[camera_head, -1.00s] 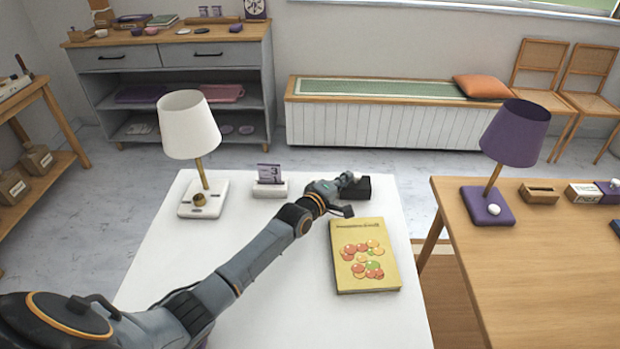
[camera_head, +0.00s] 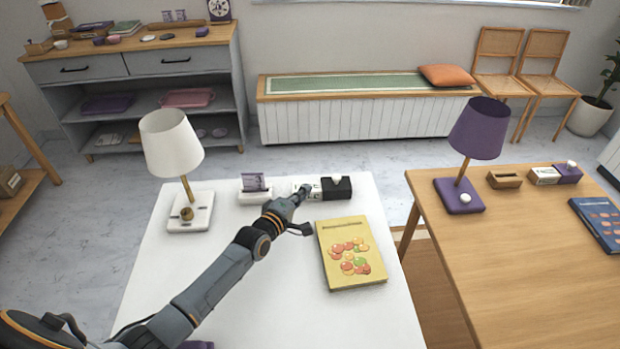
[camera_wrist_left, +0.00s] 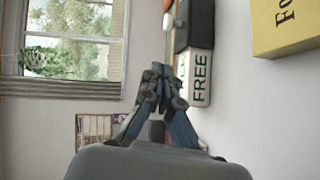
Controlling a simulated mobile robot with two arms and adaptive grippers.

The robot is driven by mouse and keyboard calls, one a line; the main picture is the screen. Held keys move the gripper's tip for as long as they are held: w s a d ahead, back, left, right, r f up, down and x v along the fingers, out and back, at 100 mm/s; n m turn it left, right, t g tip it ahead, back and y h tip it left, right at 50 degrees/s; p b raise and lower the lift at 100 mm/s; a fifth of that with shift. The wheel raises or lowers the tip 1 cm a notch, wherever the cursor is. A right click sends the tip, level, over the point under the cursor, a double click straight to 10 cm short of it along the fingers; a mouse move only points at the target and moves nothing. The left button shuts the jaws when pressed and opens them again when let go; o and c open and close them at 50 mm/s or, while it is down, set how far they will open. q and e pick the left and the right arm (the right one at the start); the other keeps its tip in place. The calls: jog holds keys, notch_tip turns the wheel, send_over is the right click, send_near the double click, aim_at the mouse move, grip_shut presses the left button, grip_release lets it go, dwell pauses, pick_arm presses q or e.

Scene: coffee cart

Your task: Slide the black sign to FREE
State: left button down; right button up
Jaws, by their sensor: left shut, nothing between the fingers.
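The black sign (camera_head: 338,188) is a dark block with a small white knob on top, at the right end of a white lettered base (camera_head: 304,184) on the white table. In the left wrist view the black block (camera_wrist_left: 193,22) sits at one end of the white base, whose face reads FREE (camera_wrist_left: 201,76) in dark letters. My left gripper (camera_head: 304,191) is at the left part of the base, apart from the black block. In the left wrist view its fingertips (camera_wrist_left: 160,88) are shut, empty, beside the white base; contact cannot be told. My right gripper is not seen.
A yellow book (camera_head: 350,253) lies in front of the sign. A small card holder (camera_head: 255,190) and a white lamp (camera_head: 173,150) stand to its left. A wooden table (camera_head: 500,260) with a purple lamp (camera_head: 478,130) is to the right.

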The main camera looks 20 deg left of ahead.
pick_arm(q)
jog(key=p+v, duration=0.2)
jog(key=v, duration=0.2)
jog(key=shift+s+a, duration=0.1)
jog(key=shift+s, duration=0.15)
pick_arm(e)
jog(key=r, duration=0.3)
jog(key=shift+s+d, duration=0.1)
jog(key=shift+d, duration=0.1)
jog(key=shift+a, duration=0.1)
